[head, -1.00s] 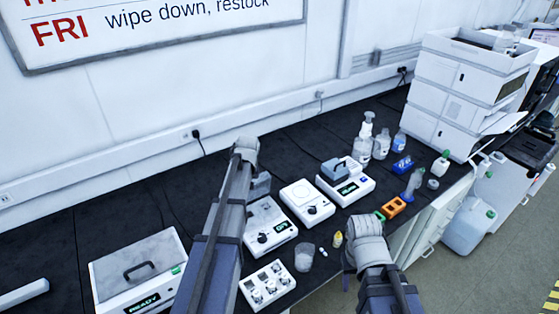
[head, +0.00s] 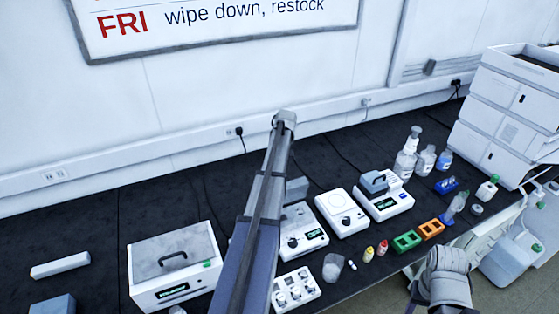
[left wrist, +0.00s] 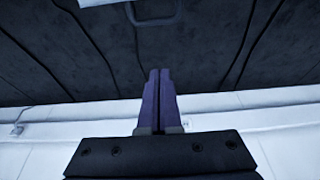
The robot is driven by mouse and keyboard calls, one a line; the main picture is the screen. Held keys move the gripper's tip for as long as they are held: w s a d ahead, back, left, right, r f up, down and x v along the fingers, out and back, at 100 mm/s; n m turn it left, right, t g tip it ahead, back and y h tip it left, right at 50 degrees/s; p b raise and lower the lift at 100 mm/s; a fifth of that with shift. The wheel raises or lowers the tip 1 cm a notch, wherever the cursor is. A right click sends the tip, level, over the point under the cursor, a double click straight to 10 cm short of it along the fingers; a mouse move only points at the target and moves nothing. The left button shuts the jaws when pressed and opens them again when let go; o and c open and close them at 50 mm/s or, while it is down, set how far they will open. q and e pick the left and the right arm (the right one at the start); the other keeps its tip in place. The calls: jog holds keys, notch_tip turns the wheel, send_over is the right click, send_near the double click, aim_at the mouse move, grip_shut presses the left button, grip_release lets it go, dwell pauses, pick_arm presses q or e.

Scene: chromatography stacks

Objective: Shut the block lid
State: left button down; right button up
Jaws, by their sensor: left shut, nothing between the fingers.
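A white box unit (head: 171,288) at the lower left of the head view has a flat grey lid (head: 172,255) with a dark handle. A white block unit (head: 386,204) at the centre right has a blue-grey lidded block (head: 373,182) on top. I cannot tell which lid the task means. My left gripper (left wrist: 159,72) is shut and empty in the left wrist view, its fingers close together over the dark bench. A handle (left wrist: 152,14) shows at that view's top edge, apart from the fingers. In the head view my left arm hides its gripper; my right gripper's fingers are mostly hidden.
A white unit with a knob (head: 304,238), a round-plated unit (head: 342,212) and a small tray (head: 296,290) stand beside my left arm. A beaker (head: 332,267), a green rack (head: 406,241) and an orange rack (head: 431,229) line the front. The back of the bench is largely clear.

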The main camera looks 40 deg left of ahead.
pick_arm(q)
jog(key=b+x, duration=0.8)
jog(key=x, duration=0.1)
jog(key=d, duration=0.1)
jog(key=s+d, duration=0.2)
jog(key=shift+d+r+p, duration=0.3)
jog(key=shift+d+p, duration=0.1)
jog(key=shift+s+d, duration=0.1)
jog(key=shift+s+d+r+y, duration=0.15)
jog(key=shift+d+y, duration=0.15)
